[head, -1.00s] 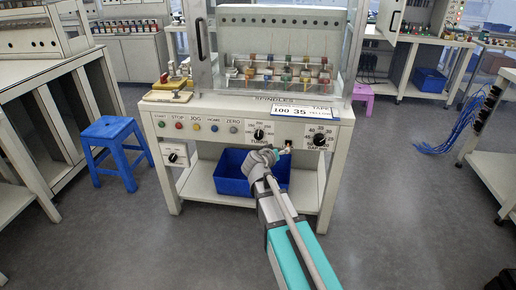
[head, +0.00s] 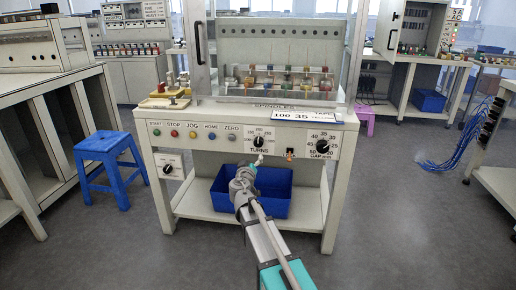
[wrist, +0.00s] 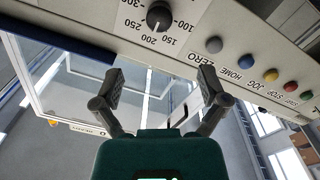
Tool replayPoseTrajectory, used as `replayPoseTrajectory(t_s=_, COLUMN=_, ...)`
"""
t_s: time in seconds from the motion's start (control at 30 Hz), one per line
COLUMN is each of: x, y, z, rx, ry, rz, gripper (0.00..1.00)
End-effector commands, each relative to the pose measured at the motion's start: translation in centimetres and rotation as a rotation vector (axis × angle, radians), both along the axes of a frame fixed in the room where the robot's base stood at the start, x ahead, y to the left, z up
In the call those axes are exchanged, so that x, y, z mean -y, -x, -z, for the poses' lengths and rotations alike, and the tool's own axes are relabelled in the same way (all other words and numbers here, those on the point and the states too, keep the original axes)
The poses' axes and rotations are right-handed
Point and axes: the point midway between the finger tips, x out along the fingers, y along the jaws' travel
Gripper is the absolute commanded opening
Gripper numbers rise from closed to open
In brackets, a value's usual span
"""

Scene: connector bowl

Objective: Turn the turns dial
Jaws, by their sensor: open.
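The turns dial (head: 258,142) is a black knob with a white pointer on a numbered white plate marked TURNS, at the middle of the machine's front panel. In the wrist view, which is upside down, the dial (wrist: 159,16) is at the top centre. My gripper (head: 258,162) is just below the dial in the head view. In the wrist view my gripper (wrist: 160,85) has its two fingers spread wide with nothing between them. They appear apart from the dial.
The GAP dial (head: 322,146) is to the right on the same panel. Coloured buttons (head: 192,134) and a lower left knob (head: 168,169) are to the left. A blue bin (head: 280,200) stands on the shelf below. A blue stool (head: 105,150) stands at the left.

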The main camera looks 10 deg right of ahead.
Motion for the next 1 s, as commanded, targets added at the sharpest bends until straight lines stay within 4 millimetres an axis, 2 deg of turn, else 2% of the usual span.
replayPoseTrajectory(t_s=0.27, x=0.0, y=0.0, z=0.0, rx=-0.001, ry=0.0, rz=0.0, gripper=0.93)
replayPoseTrajectory(t_s=0.47, x=0.2, y=-0.8, z=0.0, rx=-0.001, ry=0.0, rz=0.0, gripper=0.93)
replayPoseTrajectory(t_s=0.67, x=0.9, y=-2.8, z=0.0, rx=-0.001, ry=0.0, rz=0.002, gripper=0.93)
replayPoseTrajectory(t_s=1.0, x=2.6, y=-7.6, z=0.0, rx=-0.001, ry=0.0, rz=0.002, gripper=0.93)
